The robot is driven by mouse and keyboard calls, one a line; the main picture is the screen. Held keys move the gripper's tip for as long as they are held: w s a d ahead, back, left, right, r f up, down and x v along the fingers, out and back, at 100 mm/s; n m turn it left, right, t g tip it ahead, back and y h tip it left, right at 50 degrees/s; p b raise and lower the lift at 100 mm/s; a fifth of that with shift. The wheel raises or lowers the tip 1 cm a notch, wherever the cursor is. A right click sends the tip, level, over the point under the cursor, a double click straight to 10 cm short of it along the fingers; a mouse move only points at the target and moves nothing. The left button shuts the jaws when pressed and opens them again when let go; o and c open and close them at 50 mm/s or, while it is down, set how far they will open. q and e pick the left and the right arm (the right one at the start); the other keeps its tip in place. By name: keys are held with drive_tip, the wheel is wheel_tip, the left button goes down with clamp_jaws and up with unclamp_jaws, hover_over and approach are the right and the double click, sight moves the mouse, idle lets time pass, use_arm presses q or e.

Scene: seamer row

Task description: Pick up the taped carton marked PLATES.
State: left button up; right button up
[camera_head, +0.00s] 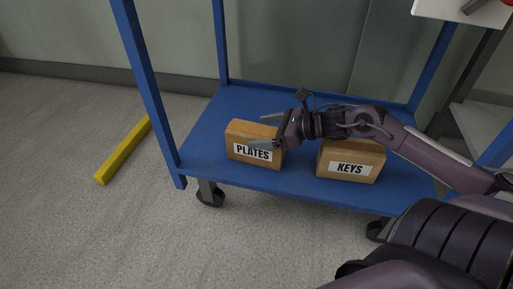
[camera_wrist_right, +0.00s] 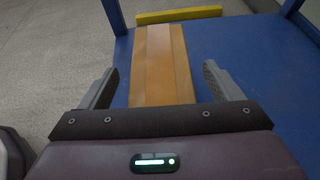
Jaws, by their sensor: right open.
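The taped carton marked PLATES (camera_head: 238,137) sits on the blue cart's lower shelf (camera_head: 205,125), on its left part. My right gripper (camera_head: 262,132) reaches in from the right and covers part of the carton's right side. In the right wrist view, the carton's taped top (camera_wrist_right: 162,65) lies between and beyond the two fingers of my open right gripper (camera_wrist_right: 162,85). There is a gap on each side, and I see no finger closed on it. My left gripper is not in view.
A second carton marked KEYS (camera_head: 350,160) stands to the right on the same shelf, below my right arm. Blue cart posts (camera_head: 147,85) rise at the shelf's corners. A yellow bar (camera_head: 122,152) lies on the floor at left. The left floor is otherwise clear.

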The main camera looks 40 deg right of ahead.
drive_tip(key=c, duration=1.6)
drive_tip(key=shift+r, duration=0.1)
drive_tip(key=shift+c, duration=1)
